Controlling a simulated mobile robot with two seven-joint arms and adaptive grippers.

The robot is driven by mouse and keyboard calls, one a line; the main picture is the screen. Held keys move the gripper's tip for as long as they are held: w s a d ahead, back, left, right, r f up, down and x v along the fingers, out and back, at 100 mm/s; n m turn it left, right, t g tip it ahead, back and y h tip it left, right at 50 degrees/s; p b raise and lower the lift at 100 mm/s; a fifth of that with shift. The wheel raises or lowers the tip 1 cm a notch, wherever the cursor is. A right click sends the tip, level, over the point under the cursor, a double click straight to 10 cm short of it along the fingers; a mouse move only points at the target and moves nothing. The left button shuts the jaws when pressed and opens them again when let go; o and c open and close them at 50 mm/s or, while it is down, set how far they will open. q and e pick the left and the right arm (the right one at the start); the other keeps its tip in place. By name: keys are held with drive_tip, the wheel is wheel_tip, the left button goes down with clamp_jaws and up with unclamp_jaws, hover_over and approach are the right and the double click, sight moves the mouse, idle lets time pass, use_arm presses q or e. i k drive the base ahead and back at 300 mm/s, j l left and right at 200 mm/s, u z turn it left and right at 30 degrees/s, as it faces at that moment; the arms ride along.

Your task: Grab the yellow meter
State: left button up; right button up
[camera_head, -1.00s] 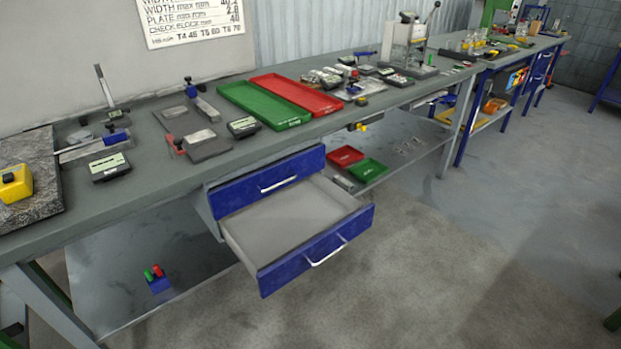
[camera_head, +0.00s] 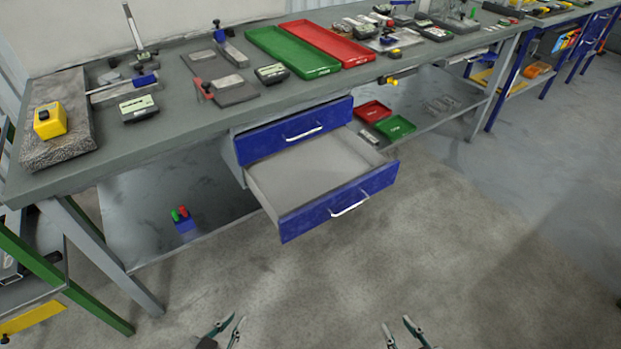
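The yellow meter (camera_head: 50,121) is a small yellow block with a dark knob. It sits on a grey stone-like slab (camera_head: 62,152) at the left end of the workbench. My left gripper (camera_head: 229,324) shows at the bottom edge, over the floor, with its fingers apart and nothing between them. My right gripper (camera_head: 400,324) is also at the bottom edge, further right, with its fingers spread and empty. Both grippers are far from the meter, in front of the bench.
The grey workbench (camera_head: 200,128) holds gauges, a green tray (camera_head: 290,52) and a red tray (camera_head: 333,45). An open blue-fronted drawer (camera_head: 340,200) juts out from the bench. A green-legged stand (camera_head: 65,285) is at lower left. The floor in front is clear.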

sight(56, 126)
drive_tip(key=u, duration=1.5)
drive_tip(key=i+j+z, duration=0.1)
drive_tip(key=i+z, duration=0.2)
drive_tip(key=z, duration=0.15)
drive_tip(key=i+j+z, duration=0.2)
drive_tip(key=z, duration=0.2)
